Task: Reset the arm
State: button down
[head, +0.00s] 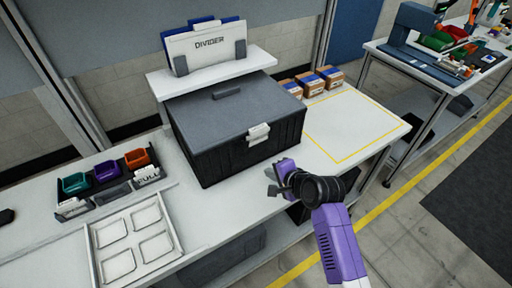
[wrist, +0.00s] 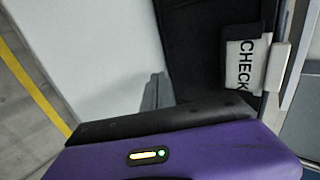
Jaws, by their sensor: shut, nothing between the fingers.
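My gripper (head: 274,183) is at the end of my purple and black arm, above the front edge of the white workbench (head: 235,212). It is just in front of the right part of the dark lidded box (head: 243,127). In the wrist view the grey fingers (wrist: 156,92) are together and empty over the white bench top. The box is closed, and its light latch (head: 259,133) faces the front. In the wrist view the dark box side and a white tag reading "CHECK" (wrist: 246,62) show at the upper right.
A shelf behind the box holds a "DIVIDER" rack (head: 208,46). Small brown boxes (head: 309,83) stand beside a yellow-outlined area (head: 350,125), which is empty. Coloured bins (head: 106,172) and a white compartment tray (head: 133,240) are at the left. A second bench (head: 440,60) stands at the right.

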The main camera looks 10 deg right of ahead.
dwell(0.4)
jog(key=s+d+r+n+t+h, duration=0.2)
jog(key=s+d+r+n+t, duration=0.15)
jog(key=r+n+t, duration=0.35)
jog(key=s+r+n+g+b, duration=0.1)
jog(key=s+r+n, duration=0.1)
jog(key=s, duration=1.8)
jog(key=s+r+n+g+h+b, duration=0.1)
jog(key=s+n, duration=0.4)
jog(key=s, duration=1.6)
jog(key=shift+s+r, duration=0.2)
jog(key=shift+r, duration=0.45)
jog(key=shift+a, duration=0.1)
